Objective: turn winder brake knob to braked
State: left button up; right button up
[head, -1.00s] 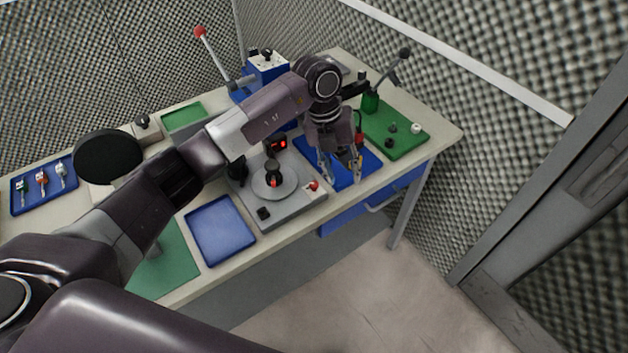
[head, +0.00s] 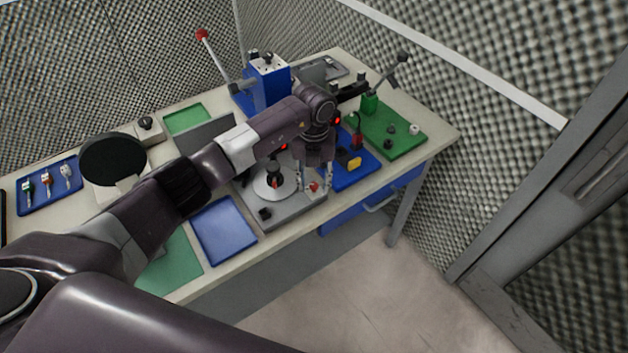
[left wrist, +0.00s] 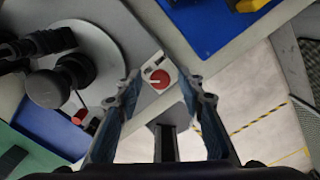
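The winder (head: 290,213) is a grey base with a round pale disc and a black spool, near the table's front edge. Its red brake knob (head: 313,187) sits on a small white plate at the right front corner. In the left wrist view the red knob (left wrist: 160,79) carries a white pointer line and shows between my fingertips. My left gripper (head: 314,182) points down at the knob, fingers open on either side of it. I cannot tell whether the fingers touch it. My right gripper is not in view.
A blue tray (head: 351,178) with a yellow block lies just right of the winder, and an empty blue tray (head: 223,230) lies left. A green board (head: 404,145) with a lever stands at the far right. A blue lever press (head: 268,88) stands behind.

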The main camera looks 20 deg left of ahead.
pick_arm(q)
jog(key=shift+c, duration=0.6)
grip_shut()
